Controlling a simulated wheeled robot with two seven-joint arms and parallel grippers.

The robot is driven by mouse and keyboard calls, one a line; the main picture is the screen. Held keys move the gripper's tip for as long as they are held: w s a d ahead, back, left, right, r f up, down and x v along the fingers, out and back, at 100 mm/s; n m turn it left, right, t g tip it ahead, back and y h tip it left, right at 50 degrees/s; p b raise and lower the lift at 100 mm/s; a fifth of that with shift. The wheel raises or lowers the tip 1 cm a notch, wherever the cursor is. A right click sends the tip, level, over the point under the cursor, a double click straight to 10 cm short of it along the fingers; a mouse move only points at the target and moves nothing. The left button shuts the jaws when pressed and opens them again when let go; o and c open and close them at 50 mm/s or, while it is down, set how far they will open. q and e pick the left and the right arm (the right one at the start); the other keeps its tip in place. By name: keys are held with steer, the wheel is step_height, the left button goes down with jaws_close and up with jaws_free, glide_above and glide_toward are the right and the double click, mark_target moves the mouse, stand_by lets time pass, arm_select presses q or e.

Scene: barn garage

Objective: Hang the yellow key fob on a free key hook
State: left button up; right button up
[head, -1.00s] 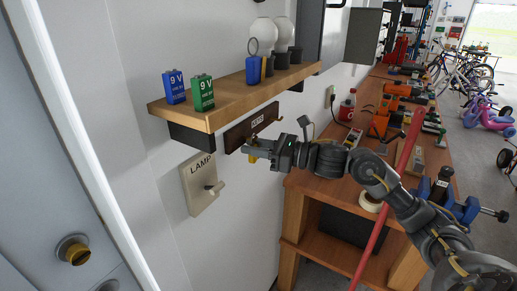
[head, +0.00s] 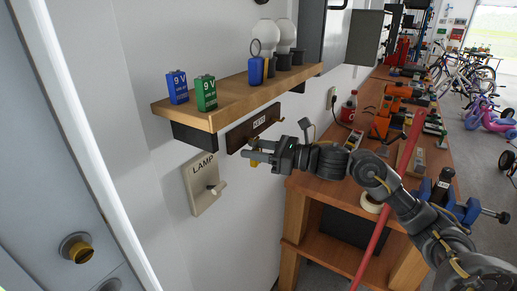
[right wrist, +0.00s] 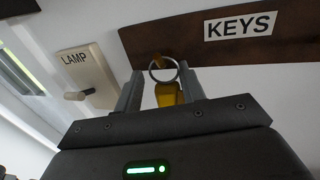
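The dark wooden key rack (head: 240,138), labelled KEYS, is on the wall under the shelf; it also shows in the right wrist view (right wrist: 283,48). My right gripper (head: 252,152) is at the rack's left end. In the right wrist view its fingers (right wrist: 161,92) stand apart. The yellow key fob (right wrist: 167,95) is between them, with a gap at the left finger. Its metal ring (right wrist: 151,75) overlaps a brassy hook (right wrist: 157,58); I cannot tell for sure that it is around it. In the head view the fob (head: 254,163) shows just below the fingers. My left gripper is not in view.
The shelf (head: 235,94) above holds two 9 V batteries, a blue fob (head: 256,71) and bulbs. A LAMP switch (head: 203,184) is on the wall at lower left. The workbench (head: 325,186) with tools is to the right.

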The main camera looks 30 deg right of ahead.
steer(key=shift+w+d+f, duration=0.1)
steer(key=shift+f, duration=0.4)
steer(key=b+v, duration=0.6)
steer(key=v, duration=0.5)
steer(key=shift+r, duration=0.5)
steer(key=shift+f, duration=0.1)
